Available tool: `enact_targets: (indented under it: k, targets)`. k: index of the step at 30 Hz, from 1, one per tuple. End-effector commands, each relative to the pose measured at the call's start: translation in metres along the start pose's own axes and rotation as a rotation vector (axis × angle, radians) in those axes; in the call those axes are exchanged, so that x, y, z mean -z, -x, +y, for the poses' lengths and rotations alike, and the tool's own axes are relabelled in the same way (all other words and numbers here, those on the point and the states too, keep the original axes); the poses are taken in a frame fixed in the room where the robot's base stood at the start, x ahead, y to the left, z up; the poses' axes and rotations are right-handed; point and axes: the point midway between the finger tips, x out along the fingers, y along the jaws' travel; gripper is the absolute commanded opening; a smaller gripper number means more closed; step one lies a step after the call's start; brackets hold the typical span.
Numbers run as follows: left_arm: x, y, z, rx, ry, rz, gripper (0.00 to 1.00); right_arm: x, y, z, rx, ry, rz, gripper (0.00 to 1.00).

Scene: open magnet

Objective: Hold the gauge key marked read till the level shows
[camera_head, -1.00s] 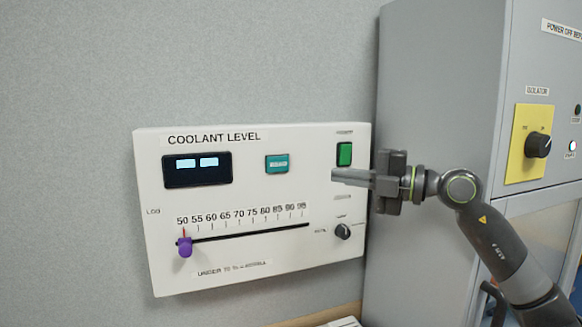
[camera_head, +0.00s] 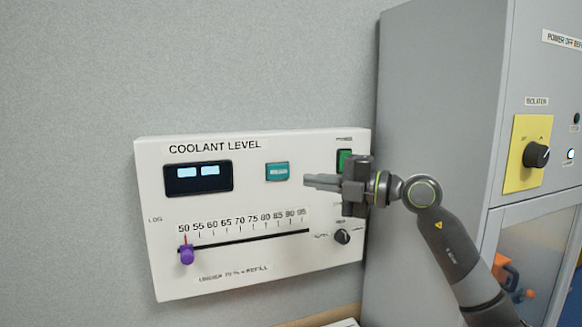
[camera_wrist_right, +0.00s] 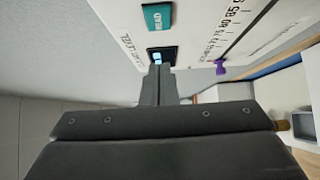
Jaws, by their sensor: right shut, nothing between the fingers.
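The white coolant level panel (camera_head: 290,255) is on the grey wall. Its teal key (camera_head: 277,172) sits right of the dark display (camera_head: 198,178), which shows two pale lit blocks and no readable digits. In the right wrist view the teal key (camera_wrist_right: 157,16) reads READ, and part of the display (camera_wrist_right: 160,56) shows past the fingers. My right gripper (camera_head: 308,181) is shut and empty, its tips just right of and slightly below the teal key; contact does not show. My left gripper is not in view.
A green switch (camera_head: 345,158) is partly behind my right gripper. A small dark knob (camera_head: 342,237) is below it. A purple slider (camera_head: 186,254) stands at 50 on the scale. A grey cabinet (camera_head: 436,100) with a black knob (camera_head: 536,154) on yellow stands at right.

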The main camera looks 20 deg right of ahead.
Motion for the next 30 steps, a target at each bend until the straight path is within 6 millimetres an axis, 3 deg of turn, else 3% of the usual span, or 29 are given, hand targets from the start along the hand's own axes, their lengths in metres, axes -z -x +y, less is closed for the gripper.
enact_targets:
  k: [8,13,30]
  targets:
    - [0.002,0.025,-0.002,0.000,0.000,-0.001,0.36,0.001,-0.044,0.004,-0.001,-0.004,0.003,0.00]
    - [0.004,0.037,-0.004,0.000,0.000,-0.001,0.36,-0.015,-0.059,0.003,0.001,-0.005,0.000,0.00]
    - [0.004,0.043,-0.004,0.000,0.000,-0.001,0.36,-0.028,-0.071,0.000,0.000,0.000,0.000,0.00]
